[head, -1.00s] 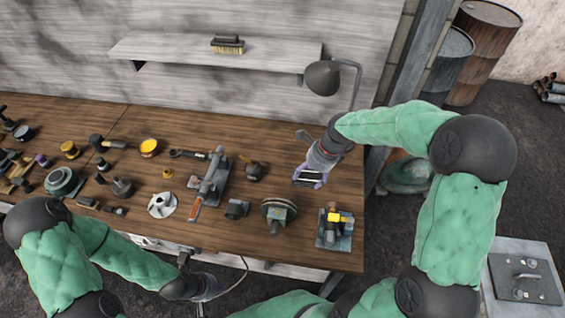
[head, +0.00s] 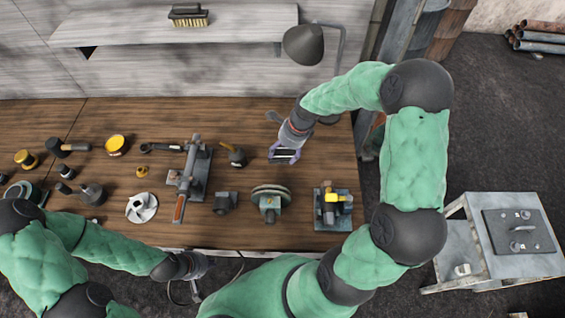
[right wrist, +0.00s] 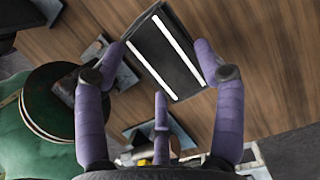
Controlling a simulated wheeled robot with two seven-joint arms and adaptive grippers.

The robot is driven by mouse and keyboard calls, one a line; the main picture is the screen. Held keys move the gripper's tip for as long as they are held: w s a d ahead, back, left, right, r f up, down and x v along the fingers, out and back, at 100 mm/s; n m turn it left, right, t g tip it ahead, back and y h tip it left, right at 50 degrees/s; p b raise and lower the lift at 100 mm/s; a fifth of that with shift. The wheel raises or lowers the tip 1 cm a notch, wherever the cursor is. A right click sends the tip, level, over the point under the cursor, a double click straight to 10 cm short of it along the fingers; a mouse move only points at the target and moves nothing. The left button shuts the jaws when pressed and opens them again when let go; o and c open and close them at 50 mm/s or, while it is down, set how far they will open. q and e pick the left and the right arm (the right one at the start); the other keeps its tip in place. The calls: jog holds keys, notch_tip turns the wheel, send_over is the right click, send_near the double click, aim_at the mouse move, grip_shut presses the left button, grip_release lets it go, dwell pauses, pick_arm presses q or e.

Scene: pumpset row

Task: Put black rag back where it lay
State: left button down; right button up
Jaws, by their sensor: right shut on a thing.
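The black rag (right wrist: 163,52), a flat dark rectangle with two white stripes, is between the purple fingers of my right gripper (right wrist: 160,75) in the right wrist view. In the head view the rag (head: 284,156) shows small at the tips of my right gripper (head: 284,152), over the right part of the wooden bench. My right gripper is shut on it. Whether the rag touches the bench top I cannot tell. My left gripper (head: 192,280) is low at the bench's front edge, away from the rag; its fingers are too unclear to read.
A round flanged part (head: 270,193) and a yellow-topped device (head: 332,205) stand in front of my right gripper. A lamp (head: 304,45) is behind. Bare wood (head: 335,155) lies to its right.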

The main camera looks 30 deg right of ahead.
jog(key=shift+f+b, duration=0.45)
jog(key=shift+f, duration=2.7)
jog(key=shift+f, duration=0.1)
jog(key=o, duration=1.3)
jog(key=shift+c, duration=0.2)
jog(key=p+v, duration=0.2)
jog(key=v, duration=1)
